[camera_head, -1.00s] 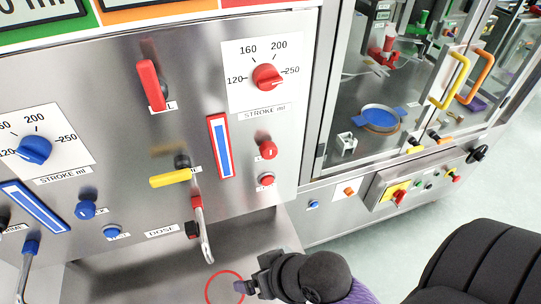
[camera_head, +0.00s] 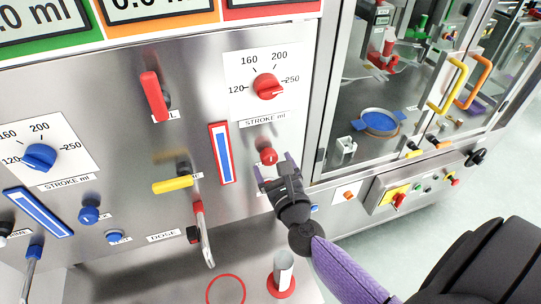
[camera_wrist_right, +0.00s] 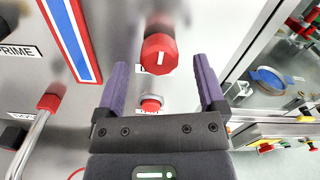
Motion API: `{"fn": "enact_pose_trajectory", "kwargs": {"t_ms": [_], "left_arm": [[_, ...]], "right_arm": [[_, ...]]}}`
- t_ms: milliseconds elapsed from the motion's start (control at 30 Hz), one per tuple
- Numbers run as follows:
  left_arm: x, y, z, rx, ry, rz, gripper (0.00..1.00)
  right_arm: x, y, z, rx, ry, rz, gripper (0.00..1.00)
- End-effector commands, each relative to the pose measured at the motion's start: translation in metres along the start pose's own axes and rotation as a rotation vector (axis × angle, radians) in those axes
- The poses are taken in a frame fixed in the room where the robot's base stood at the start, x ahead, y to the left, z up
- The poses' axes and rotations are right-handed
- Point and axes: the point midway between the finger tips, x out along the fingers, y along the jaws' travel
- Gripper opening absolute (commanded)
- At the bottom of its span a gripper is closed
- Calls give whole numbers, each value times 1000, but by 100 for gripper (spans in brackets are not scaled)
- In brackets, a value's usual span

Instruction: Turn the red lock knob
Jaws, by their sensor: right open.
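The red lock knob (camera_head: 268,156) is small and round with a white line, on the steel panel below the stroke dial (camera_head: 268,86). My right gripper (camera_head: 275,166) is open just below and in front of it. In the right wrist view, the knob (camera_wrist_right: 160,54) sits ahead of the gap between the purple fingers (camera_wrist_right: 163,78), nearly centred, with no finger visibly touching it. A red push button (camera_wrist_right: 151,104) shows below the knob between the fingers; the gripper hides it in the head view. My left gripper is not in view.
A red-and-blue bar (camera_head: 221,153) is left of the knob. A yellow lever (camera_head: 173,187) and a red-topped metal handle (camera_head: 204,235) are further left. A clear cylinder on a red base (camera_head: 283,275) stands below. A glass-doored cabinet (camera_head: 385,85) is to the right.

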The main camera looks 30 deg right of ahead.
Motion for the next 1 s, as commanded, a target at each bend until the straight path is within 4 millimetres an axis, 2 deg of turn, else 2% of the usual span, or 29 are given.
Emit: {"fn": "enact_pose_trajectory", "kwargs": {"t_ms": [100,200,467,867,900,1000], "left_arm": [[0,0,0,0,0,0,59],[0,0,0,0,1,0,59],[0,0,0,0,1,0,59],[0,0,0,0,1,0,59],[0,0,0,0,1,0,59],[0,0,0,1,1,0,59]], "right_arm": [[16,1,0,-2,-2,1,89],[23,1,0,-2,-1,2,89],[24,1,0,-3,-1,2,89],[24,1,0,-3,-1,2,5],[24,1,0,-3,-1,2,0],[24,1,0,-5,-1,3,0]]}}
